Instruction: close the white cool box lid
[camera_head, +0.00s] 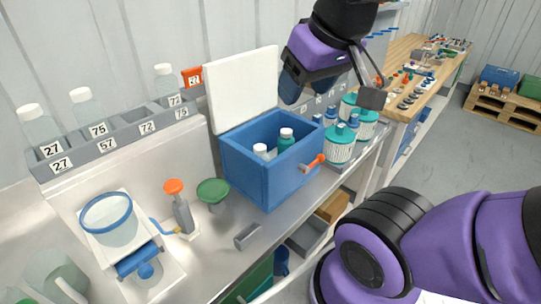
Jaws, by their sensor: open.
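The cool box is a blue open-topped box (262,180) standing on the metal bench. Its white lid (243,88) stands up, tilted slightly back, along the box's far edge, so the box is open. Inside, a teal bottle with a white cap (286,140) and a second white-capped bottle (261,151) show. An orange-handled part (314,161) is at the box's right side. My gripper (332,92) is open and empty, above and right of the box, to the right of the lid and apart from it in the picture.
Teal-and-white canisters (341,144) stand close to the box's right. A grey numbered rack (125,131) with clear bottles runs behind. Left of the box are a green funnel (212,191), an orange-topped valve (180,206) and a blue-rimmed vessel (107,220).

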